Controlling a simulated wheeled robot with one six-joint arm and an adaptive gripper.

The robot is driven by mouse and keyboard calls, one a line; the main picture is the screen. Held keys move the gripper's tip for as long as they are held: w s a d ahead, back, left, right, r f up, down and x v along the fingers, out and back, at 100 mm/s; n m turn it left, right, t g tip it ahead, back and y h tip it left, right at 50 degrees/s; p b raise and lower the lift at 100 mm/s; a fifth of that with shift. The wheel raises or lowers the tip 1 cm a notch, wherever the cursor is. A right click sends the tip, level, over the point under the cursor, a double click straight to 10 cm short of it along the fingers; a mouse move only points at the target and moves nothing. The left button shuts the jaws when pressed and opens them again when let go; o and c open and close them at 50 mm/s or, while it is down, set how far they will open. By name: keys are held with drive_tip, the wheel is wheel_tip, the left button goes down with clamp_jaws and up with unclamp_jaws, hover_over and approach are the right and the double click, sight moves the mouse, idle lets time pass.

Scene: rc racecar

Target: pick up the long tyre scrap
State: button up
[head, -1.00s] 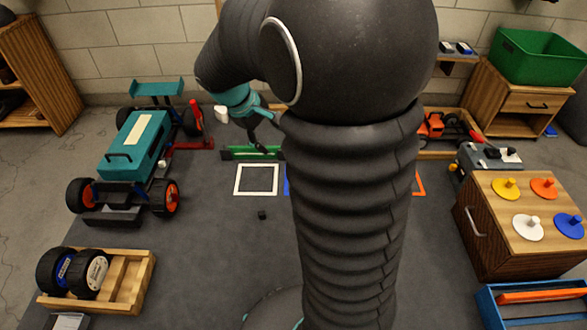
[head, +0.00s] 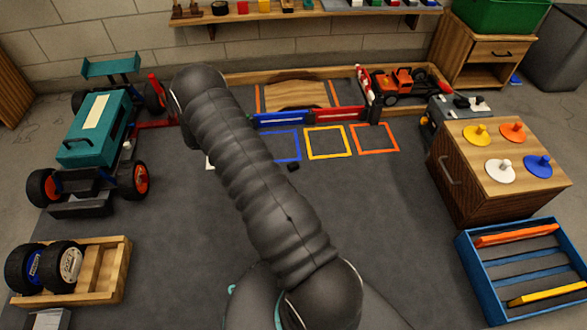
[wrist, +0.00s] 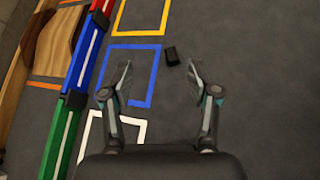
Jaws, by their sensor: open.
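A small black piece (head: 293,166), which looks like the tyre scrap, lies on the dark floor by the near right corner of the blue square outline (head: 283,147). In the wrist view the same piece (wrist: 171,56) lies just beyond my fingertips, slightly right of the middle between them. I cannot tell from its short outline that it is the long scrap. My gripper (wrist: 160,66) is open and empty, its two fingers spread apart above the floor. My arm hides the gripper in the head view and covers part of the floor there.
A low red, blue and green barrier (wrist: 76,90) runs left of the gripper. A teal car (head: 105,130) stands on the left. A wheel crate (head: 100,275), a wooden cabinet (head: 465,185) and a blue rack (head: 478,290) stand around. Floor right of the piece is clear.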

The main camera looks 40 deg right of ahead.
sight(292, 165)
drive_tip(key=f+n, duration=0.1)
drive_tip(key=f, duration=0.4)
drive_tip(key=s+d+f+n+h, duration=0.1)
drive_tip(key=f, duration=0.5)
drive_tip(key=d+f+n+b, duration=0.1)
drive_tip(key=f, duration=0.4)
drive_tip(key=shift+s+d+f+n+t+h, duration=0.2)
drive_tip(key=shift+s+n+t+h, duration=0.1)
drive_tip(key=shift+s+n+h, duration=0.1)
drive_tip(key=shift+d+f, duration=0.2)
drive_tip(key=x, duration=0.6)
drive_tip(key=shift+s+d+f, duration=0.1)
drive_tip(key=shift+d+f, duration=0.05)
drive_tip(key=shift+d, duration=0.2)
drive_tip(key=shift+r+b+x, duration=0.15)
drive_tip(key=shift+x, duration=1.5)
drive_tip(key=shift+r+b+x, duration=0.1)
drive_tip(key=shift+b+x, duration=0.05)
drive_tip(key=shift+x, duration=1.5)
drive_tip(key=shift+d, duration=0.1)
drive_tip(key=c, duration=0.9)
